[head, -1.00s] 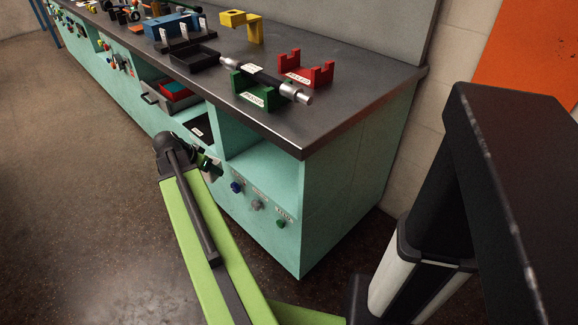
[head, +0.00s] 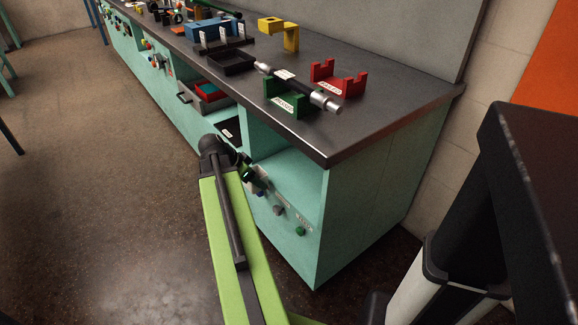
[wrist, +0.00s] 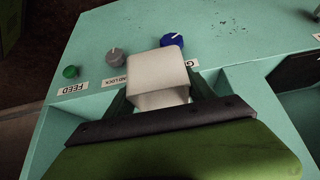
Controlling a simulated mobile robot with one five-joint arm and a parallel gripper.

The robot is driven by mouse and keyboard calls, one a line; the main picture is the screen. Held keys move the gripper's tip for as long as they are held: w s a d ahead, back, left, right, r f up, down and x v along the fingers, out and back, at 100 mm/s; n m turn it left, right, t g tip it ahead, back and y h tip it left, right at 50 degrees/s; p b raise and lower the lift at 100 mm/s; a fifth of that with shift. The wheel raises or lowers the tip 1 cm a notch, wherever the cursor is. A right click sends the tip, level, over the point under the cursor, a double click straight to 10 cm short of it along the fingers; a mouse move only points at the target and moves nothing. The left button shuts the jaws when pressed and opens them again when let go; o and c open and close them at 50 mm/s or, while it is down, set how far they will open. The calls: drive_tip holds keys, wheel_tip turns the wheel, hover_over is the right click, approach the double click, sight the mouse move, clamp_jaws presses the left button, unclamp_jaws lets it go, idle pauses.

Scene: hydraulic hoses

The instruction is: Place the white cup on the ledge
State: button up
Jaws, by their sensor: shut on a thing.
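The white cup (wrist: 158,75) is between the fingers of my gripper (wrist: 158,92) in the wrist view. My gripper is shut on it, in front of the teal cabinet's front panel. In the head view my gripper (head: 250,174) is small and partly hidden by my own wrist, and I cannot make out the cup there. No part is marked as the ledge. The cabinet has an open bay with a bare teal floor (head: 292,180), just right of my gripper in the head view, under the dark worktop (head: 370,110).
A blue knob (wrist: 179,40), a grey knob (wrist: 115,57) and a green knob (wrist: 70,71) stick out of the panel near the cup. A red holder (head: 338,82), a green holder (head: 284,100) and a black tray (head: 232,62) stand on the worktop. Floor at left is clear.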

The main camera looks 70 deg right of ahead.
drive_tip(key=s+d, duration=0.1)
drive_tip(key=d, duration=0.1)
drive_tip(key=s+d, duration=0.2)
drive_tip(key=d, duration=0.1)
drive_tip(key=s+d, duration=0.2)
drive_tip(key=d, duration=0.1)
drive_tip(key=shift+s+d, duration=0.15)
drive_tip(key=shift+d, duration=0.05)
drive_tip(key=s+d, duration=0.1)
drive_tip(key=d, duration=0.1)
drive_tip(key=s+d, duration=0.1)
drive_tip(key=shift+s+d, duration=0.15)
drive_tip(key=shift+d, duration=0.25)
drive_tip(key=shift+a+f+b, duration=0.15)
drive_tip(key=shift+f+b, duration=0.3)
drive_tip(key=shift+r, duration=0.15)
drive_tip(key=o, duration=1.4)
drive_tip(key=shift+c, duration=0.2)
